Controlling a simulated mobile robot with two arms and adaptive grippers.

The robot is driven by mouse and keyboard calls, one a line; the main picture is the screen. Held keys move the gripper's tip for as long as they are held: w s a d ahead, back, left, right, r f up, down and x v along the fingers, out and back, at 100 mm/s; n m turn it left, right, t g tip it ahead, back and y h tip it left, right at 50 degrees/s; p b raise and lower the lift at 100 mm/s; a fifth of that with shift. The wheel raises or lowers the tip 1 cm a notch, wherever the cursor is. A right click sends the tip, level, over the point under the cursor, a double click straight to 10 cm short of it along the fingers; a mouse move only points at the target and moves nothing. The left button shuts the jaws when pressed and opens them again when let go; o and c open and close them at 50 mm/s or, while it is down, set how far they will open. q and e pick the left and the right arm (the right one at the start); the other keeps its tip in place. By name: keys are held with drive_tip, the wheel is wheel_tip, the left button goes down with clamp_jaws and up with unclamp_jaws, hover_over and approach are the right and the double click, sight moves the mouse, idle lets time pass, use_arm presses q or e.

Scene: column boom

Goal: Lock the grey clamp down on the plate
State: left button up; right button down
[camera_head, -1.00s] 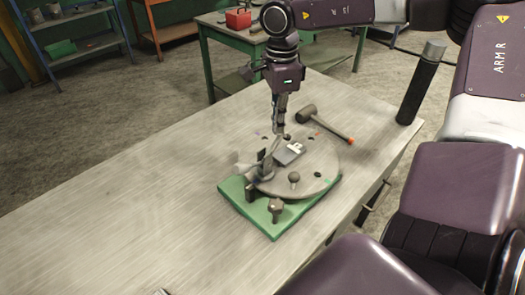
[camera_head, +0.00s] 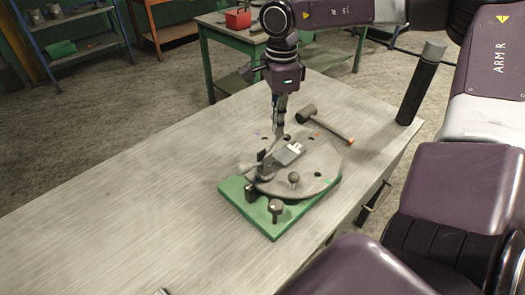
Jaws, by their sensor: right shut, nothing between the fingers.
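The plate (camera_head: 318,168) is a round grey disc with several holes, lying on a green base (camera_head: 272,232). The grey clamp (camera_head: 264,170) stands at the disc's left edge. Its pale handle end (camera_head: 244,168) points out to the left, low over the green base. My right gripper (camera_head: 278,138) points down from above, just behind the clamp, shut and empty. Whether its tips touch the clamp is too small to tell. A small dark block with a pale top (camera_head: 289,154) lies on the disc right of the clamp. My left gripper is not in view.
A mallet (camera_head: 325,124) lies behind the disc. A dark cylinder (camera_head: 420,85) stands at the table's right edge. The table (camera_head: 120,205) is clear at left.

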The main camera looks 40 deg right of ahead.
sight(280, 136)
drive_tip(key=shift+f, duration=0.15)
drive_tip(key=shift+d+f+b, duration=0.2)
drive_tip(key=shift+f+b, duration=0.85)
drive_tip(key=shift+d+f+b, duration=0.2)
drive_tip(key=shift+f+b, duration=0.8)
drive_tip(key=shift+b, duration=0.05)
drive_tip(key=shift+r, duration=0.2)
drive_tip(key=shift+r+p, duration=2)
drive_tip(key=shift+r, duration=1.45)
